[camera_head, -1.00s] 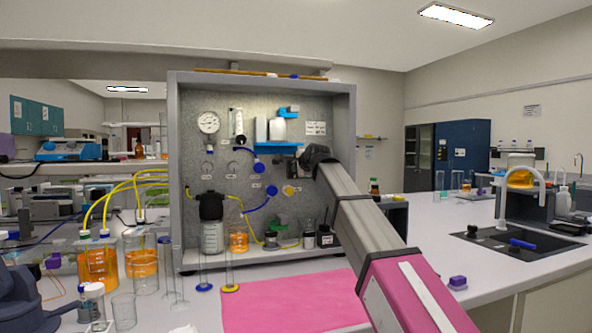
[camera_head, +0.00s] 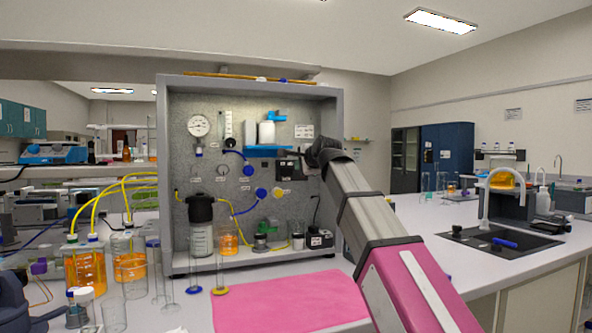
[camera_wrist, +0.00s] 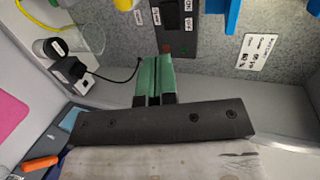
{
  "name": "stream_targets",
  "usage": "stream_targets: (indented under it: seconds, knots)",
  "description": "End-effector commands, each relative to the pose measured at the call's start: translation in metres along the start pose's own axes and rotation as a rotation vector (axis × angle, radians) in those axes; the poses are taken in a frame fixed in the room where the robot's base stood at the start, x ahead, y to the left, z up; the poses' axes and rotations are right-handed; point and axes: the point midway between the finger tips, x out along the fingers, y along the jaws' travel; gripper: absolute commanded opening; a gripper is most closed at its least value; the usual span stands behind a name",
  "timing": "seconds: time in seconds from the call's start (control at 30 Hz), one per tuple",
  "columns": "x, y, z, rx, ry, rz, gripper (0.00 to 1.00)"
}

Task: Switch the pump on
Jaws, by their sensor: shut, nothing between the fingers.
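My gripper (camera_wrist: 154,65) is shut and empty, with its green fingers together. In the wrist view the fingertips are at the lower edge of a dark switch panel (camera_wrist: 183,40) on the rig's back wall. A small red part (camera_wrist: 166,48) shows right by the tips; I cannot tell whether they touch it. Dark switches with white labels (camera_wrist: 171,15) sit higher on the panel. In the head view the panel (camera_head: 287,167) shows left of my wrist, which hides the fingers. A black-and-white box (camera_head: 320,240) with a black cable stands on the rig floor; I cannot tell if it is the pump.
The grey rig frame (camera_head: 163,190) has a side wall close to my arm. A blue shelf (camera_head: 268,151) holds a white container left of the gripper. Tubing, bottles and a black-capped vessel (camera_head: 200,208) fill the left. A pink mat (camera_head: 290,303) lies bare in front.

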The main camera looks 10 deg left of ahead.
Motion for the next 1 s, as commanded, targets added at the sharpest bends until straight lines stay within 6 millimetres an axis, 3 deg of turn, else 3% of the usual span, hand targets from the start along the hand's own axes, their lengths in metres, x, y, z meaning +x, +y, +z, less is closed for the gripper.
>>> stream_targets:
  seconds: [0.47,0.73,1.0]
  knots:
    - [-0.008,0.0,0.0,0.0,-0.002,0.0,0.0]
    - [-0.011,0.001,-0.014,-0.025,-0.075,0.001,0.0]
    - [-0.012,0.001,-0.015,-0.034,-0.095,-0.001,0.0]
